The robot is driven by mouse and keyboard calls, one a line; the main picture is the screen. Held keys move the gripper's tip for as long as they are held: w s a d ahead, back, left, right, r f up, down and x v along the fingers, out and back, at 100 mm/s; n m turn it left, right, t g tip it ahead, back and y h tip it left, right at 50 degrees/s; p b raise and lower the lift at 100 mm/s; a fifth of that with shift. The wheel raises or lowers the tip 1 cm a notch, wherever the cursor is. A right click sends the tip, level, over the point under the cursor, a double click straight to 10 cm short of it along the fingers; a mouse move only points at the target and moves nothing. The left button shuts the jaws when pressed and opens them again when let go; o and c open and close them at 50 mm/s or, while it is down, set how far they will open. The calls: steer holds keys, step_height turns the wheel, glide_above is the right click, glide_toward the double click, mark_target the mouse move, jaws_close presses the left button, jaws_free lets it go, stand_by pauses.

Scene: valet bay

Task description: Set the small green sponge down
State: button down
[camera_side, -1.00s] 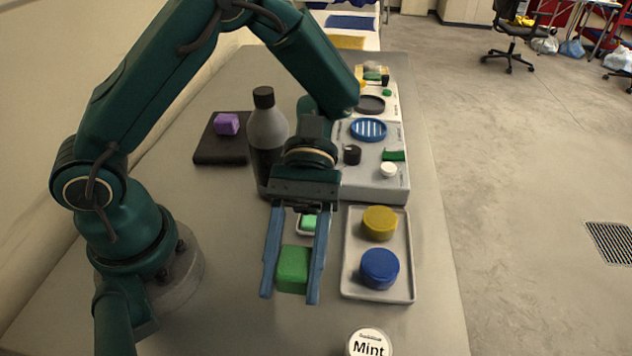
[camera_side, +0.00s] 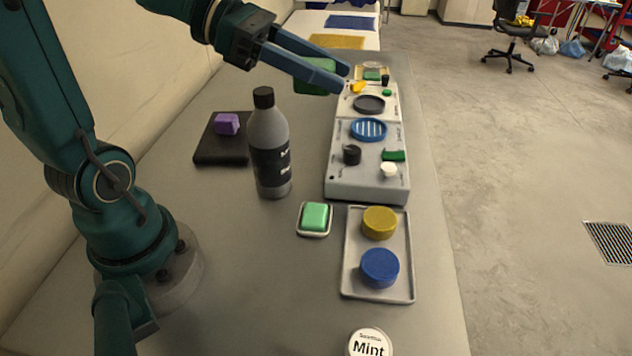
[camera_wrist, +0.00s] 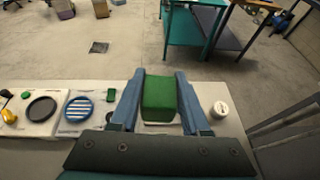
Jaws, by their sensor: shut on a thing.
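My gripper (camera_side: 341,78) is raised above the table in the side view, behind and above the grey bottle. Its two blue fingers are shut on the small green sponge (camera_side: 313,88), partly hidden by the near finger. In the wrist view the sponge (camera_wrist: 158,98) sits between both fingers of my gripper (camera_wrist: 160,73). The sponge is held clear of the table. A paler mint-green block (camera_side: 316,215) lies in a small white dish (camera_side: 302,232) on the table.
A grey bottle (camera_side: 268,140) stands mid-table. A dark mat (camera_side: 207,155) with a purple block (camera_side: 227,124) lies left of it. A panel (camera_side: 340,182) and a tray (camera_side: 350,285) with yellow and blue discs line the right side. A Mint tin (camera_side: 369,344) stands in front.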

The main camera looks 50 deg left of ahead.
steer(key=w+a+r+n+t+y, duration=0.1)
steer(key=a+r+n+t+y, duration=0.1)
steer(key=a+n+t+y, duration=0.2)
steer(key=shift+w+a+r+n+y, duration=0.25)
steer(key=shift+w+a+n+y, duration=0.15)
steer(key=shift+a+n+y, duration=0.65)
steer(key=shift+d+n, duration=0.25)
